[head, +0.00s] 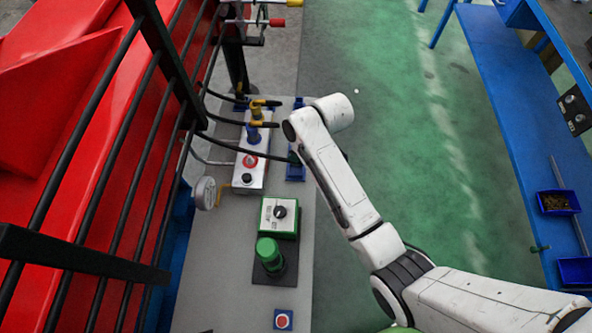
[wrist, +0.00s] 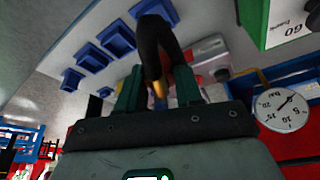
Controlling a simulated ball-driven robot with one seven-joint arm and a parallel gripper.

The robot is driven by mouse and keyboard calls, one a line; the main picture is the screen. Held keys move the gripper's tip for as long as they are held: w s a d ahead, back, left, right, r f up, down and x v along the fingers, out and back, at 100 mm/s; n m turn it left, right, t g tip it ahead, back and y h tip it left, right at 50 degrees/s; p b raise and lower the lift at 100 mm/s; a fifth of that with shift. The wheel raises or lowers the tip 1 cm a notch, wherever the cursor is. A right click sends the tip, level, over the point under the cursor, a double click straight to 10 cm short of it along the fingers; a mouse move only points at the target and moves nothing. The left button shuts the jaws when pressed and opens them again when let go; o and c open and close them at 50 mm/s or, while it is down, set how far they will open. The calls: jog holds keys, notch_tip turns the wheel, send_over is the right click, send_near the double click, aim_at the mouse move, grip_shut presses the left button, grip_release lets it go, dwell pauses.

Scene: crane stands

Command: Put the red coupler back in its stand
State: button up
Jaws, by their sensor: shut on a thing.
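My gripper (wrist: 160,92) is shut on the end of a black hose (wrist: 158,42), with a brass-coloured tip (wrist: 160,90) between the dark green fingers. I take this to be the coupler, but its red colour cannot be made out clearly. In the head view my arm hides most of the gripper, and the black hose (head: 250,152) runs to it from the left. A blue stand strip (head: 296,172) lies just below the gripper there. Several blue stands (wrist: 117,38) show at the upper left of the wrist view, apart from the held end.
The grey bench carries a control box with a red button (head: 249,161), a pressure gauge (head: 204,193), a green box with a knob (head: 279,217) and a green cylinder (head: 268,252). A red machine with black rails (head: 60,100) borders the left. Green floor (head: 410,150) is open to the right.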

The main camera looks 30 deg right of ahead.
jog(key=shift+f+b, duration=0.75)
jog(key=shift+f, duration=1.1)
jog(key=shift+f, duration=0.15)
jog(key=shift+f+b, duration=0.85)
jog(key=shift+f, duration=0.5)
jog(key=o, duration=1.2)
jog(key=shift+r, duration=0.1)
jog(key=p+v, duration=0.5)
jog(key=shift+w, duration=0.1)
